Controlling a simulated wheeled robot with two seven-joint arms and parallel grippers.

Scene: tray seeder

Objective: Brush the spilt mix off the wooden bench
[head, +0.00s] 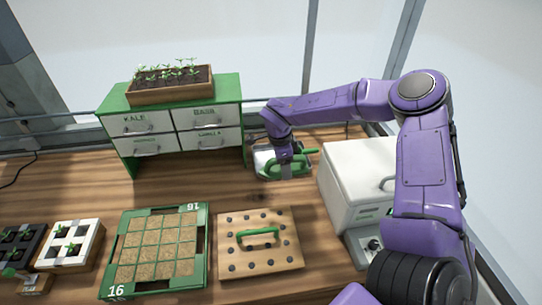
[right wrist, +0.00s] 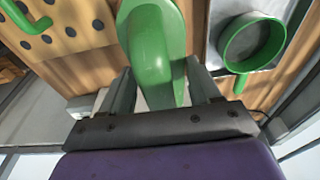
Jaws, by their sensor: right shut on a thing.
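My right gripper (head: 287,162) is at the back of the wooden bench (head: 190,172), right of the drawer cabinet. In the right wrist view my right gripper (right wrist: 160,88) is shut on a long, rounded green tool (right wrist: 150,45), which I take for the brush. Its bristles are hidden. In the head view the green tool (head: 285,171) is mostly covered by the gripper and lies over a pale tray (head: 263,156). I cannot make out any spilt mix on the bench. My left gripper is not in view.
A green cabinet (head: 117,110) bears a seedling box (head: 172,96). A green-framed seed tray (head: 204,245), a drilled board (head: 290,225) and a white box (head: 345,170) stand nearby. The bench's middle left is clear.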

